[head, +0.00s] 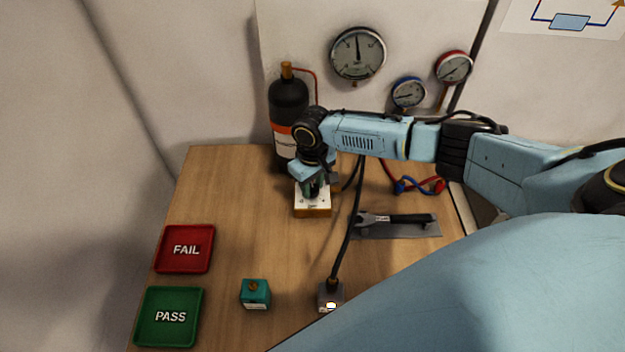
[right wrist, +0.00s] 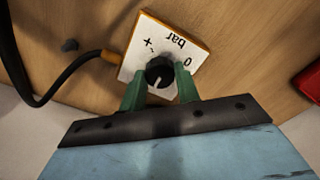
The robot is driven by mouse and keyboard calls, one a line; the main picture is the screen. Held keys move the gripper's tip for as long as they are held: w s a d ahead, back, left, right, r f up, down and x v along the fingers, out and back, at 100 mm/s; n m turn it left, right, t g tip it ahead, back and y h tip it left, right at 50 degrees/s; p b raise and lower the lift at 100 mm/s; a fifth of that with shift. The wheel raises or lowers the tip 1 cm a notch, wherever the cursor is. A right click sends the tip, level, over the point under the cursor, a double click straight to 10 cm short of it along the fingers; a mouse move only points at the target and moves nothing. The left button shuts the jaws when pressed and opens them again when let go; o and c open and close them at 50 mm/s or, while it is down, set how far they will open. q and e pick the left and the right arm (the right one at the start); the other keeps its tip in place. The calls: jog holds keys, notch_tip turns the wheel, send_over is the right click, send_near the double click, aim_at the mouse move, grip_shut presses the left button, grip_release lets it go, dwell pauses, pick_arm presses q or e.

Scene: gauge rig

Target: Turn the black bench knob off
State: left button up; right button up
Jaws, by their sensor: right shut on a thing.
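The black bench knob (right wrist: 159,73) sits on a white plate marked "bar", "0" and "+" in the right wrist view. The knob's box (head: 312,208) has a wooden-coloured edge and stands on the bench in the head view, where my arm hides most of the knob. My right gripper (right wrist: 160,88) points at the knob with its green fingers on either side of it, shut on it. The knob has a pale pointer line. In the head view the right gripper (head: 314,186) is over the box. My left gripper is not in view.
A black bottle (head: 288,103) stands behind my right gripper. A wrench (head: 395,218) lies on a grey mat to the right. Red FAIL (head: 184,249) and green PASS (head: 169,316) trays, a teal block (head: 255,294) and a small grey device (head: 330,296) with a black hose are nearer.

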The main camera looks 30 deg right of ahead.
jog(key=n+p, duration=0.1)
jog(key=n, duration=0.2)
jog(key=n+p, duration=0.1)
jog(key=n, duration=0.1)
jog(key=shift+n, duration=0.3)
jog(key=n, duration=0.2)
jog(key=shift+n+p, duration=0.3)
jog(key=shift+n, duration=0.1)
jog(key=n, duration=0.3)
jog(key=shift+n, duration=0.3)
jog(key=n, duration=1)
jog(key=shift+b, duration=0.3)
jog(key=shift+n, duration=1.8)
jog(key=shift+b, duration=0.3)
jog(key=o, duration=1)
